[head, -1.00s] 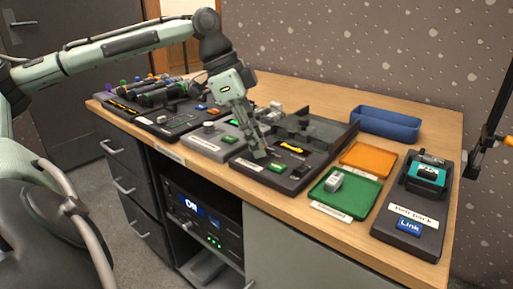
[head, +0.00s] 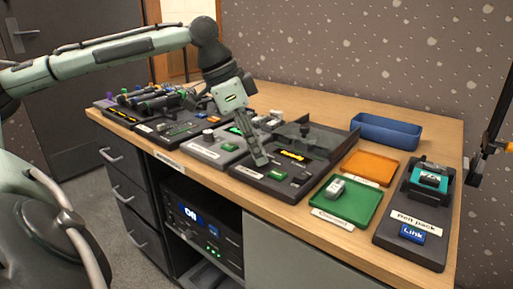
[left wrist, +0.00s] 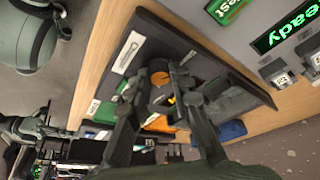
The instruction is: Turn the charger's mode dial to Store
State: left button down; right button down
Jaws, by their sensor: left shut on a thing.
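My left gripper (head: 262,160) reaches down onto a black panel (head: 237,174), which I take to be the charger, with a white label on its front edge. In the left wrist view its two fingers (left wrist: 156,88) stand on either side of a small round orange-topped knob (left wrist: 159,74), apparently the mode dial, and are shut on it. The fingers hide most of the dial in the head view, and its marks are too small to read. A green display (head: 278,175) and a yellow-lit display (head: 292,156) are on the same panel.
A grey panel (head: 205,153) stands left of the black one. To the right are a green tray (head: 357,207), an orange tray (head: 370,167) and a belt pack (head: 408,252). A blue bin (head: 387,130) is behind.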

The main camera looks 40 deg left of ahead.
pick_arm(q)
jog(key=c, duration=1.3)
grip_release()
jog(key=shift+c, duration=0.2)
jog(key=v, duration=1.2)
jog(key=shift+s, duration=0.1)
